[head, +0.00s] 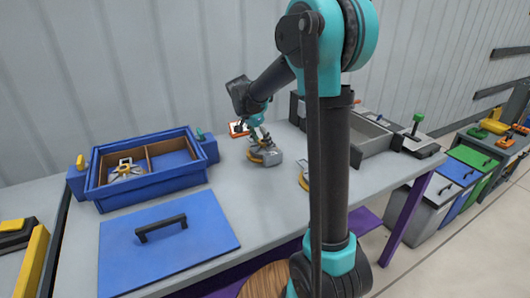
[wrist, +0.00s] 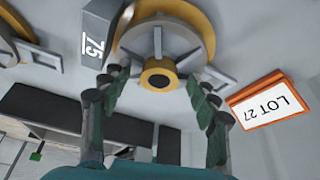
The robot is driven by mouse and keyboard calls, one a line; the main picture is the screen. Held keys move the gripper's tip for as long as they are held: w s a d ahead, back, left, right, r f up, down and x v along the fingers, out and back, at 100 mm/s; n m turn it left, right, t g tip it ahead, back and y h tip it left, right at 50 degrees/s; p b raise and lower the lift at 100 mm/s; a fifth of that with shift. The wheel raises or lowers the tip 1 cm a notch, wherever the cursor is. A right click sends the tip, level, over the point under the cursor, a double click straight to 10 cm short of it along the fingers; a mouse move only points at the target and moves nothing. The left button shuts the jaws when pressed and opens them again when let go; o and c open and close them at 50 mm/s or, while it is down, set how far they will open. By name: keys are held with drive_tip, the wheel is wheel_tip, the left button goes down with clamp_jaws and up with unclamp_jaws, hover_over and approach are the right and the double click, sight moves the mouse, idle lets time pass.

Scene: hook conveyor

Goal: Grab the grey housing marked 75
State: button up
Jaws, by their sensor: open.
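The grey housing marked 75 (wrist: 92,40) shows in the wrist view, with a yellow ring and a spoked grey wheel around a yellow hub (wrist: 158,76). Its number plate is at the upper left. In the head view a grey housing with yellow parts (head: 268,156) stands on the table right under my gripper (head: 257,138); its number cannot be read there. In the wrist view my gripper (wrist: 157,88) is open, with its fingers on either side of the hub. I cannot tell whether they touch the wheel.
An orange-framed card reading LOT 27 (wrist: 270,100) stands close by on the right in the wrist view. A blue divided box (head: 140,188) holds another housing (head: 125,171). A blue lid (head: 190,251) lies in front. Another yellow-and-grey part (head: 303,172) is partly hidden by my arm.

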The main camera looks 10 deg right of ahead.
drive_tip(key=shift+f, duration=0.15)
clamp_jaws()
idle(0.4)
